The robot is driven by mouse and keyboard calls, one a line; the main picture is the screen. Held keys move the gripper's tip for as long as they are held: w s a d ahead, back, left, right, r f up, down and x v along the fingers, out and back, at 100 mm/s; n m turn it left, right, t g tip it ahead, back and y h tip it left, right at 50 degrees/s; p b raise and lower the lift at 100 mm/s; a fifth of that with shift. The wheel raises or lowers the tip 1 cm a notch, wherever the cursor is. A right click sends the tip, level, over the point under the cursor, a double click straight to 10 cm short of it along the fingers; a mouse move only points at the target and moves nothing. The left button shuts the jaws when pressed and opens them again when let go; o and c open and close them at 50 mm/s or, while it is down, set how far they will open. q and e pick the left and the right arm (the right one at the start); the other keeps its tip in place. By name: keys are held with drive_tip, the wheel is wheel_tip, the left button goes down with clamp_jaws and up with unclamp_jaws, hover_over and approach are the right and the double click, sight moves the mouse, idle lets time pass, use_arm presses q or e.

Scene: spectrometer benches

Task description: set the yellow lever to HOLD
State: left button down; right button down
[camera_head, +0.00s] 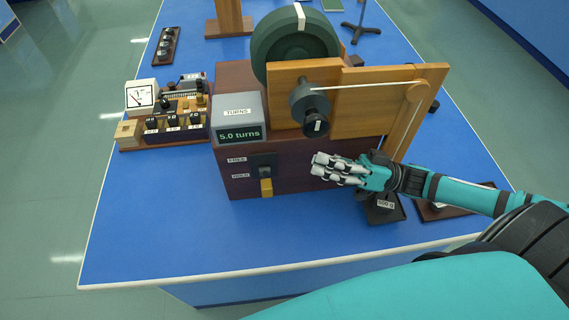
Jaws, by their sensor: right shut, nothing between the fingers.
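The yellow lever (266,187) sits on a dark plate (263,164) on the front of the dark red wooden box (225,178). Its yellow end points down, below the lower of two small white labels to its left. The label words are too small to read. My right gripper (317,168) is shut and empty, to the right of the lever and apart from it, with its fingers pointing left. My left gripper is not in view.
A grey display (239,118) reads 5.0 turns. A green wheel (296,46) and wooden frame (345,97) stand on the box. A weight labelled 600 g (385,207) is under my right wrist. The blue bench (160,240) is clear at front left.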

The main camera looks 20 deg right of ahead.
wheel_tip(320, 180, up, 3)
drive_tip(key=p, duration=0.3)
hover_over(266, 181)
drive_tip(key=d, duration=0.4)
drive_tip(key=f, duration=0.1)
drive_tip(key=a+f, duration=0.1)
drive_tip(key=f, duration=0.1)
drive_tip(key=shift+s+a+f+p, duration=0.15)
drive_tip(key=shift+a+f+p, duration=0.15)
drive_tip(key=shift+f, duration=0.05)
